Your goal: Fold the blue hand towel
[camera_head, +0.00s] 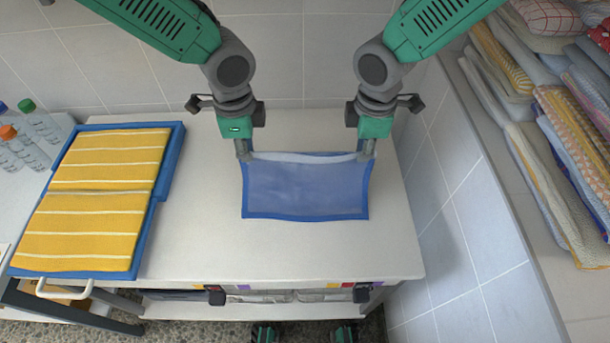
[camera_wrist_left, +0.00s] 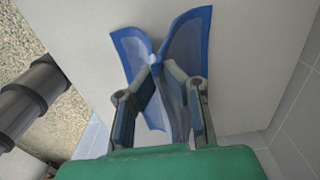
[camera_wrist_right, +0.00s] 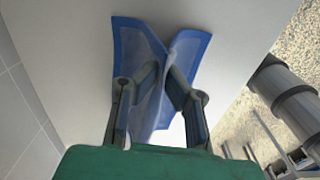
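The blue hand towel (camera_head: 305,188) is at the middle of the white table, with a darker blue border and a pale strip along its far edge. My left gripper (camera_head: 243,152) is shut on its far left corner, and my right gripper (camera_head: 367,152) is shut on its far right corner. In the left wrist view the towel (camera_wrist_left: 188,45) is pinched and bunched between the fingertips (camera_wrist_left: 156,70). The right wrist view shows the same pinch on the towel (camera_wrist_right: 190,48) at the fingertips (camera_wrist_right: 166,70). Whether the near edge touches the table is unclear.
A blue tray (camera_head: 170,160) with yellow striped towels (camera_head: 95,200) stands on the table's left. Bottles (camera_head: 40,122) stand beyond it. A tiled wall (camera_head: 450,200) bounds the right side, with a ledge of stacked cloths (camera_head: 575,120) beyond. The white table (camera_head: 300,255) is clear in front of the towel.

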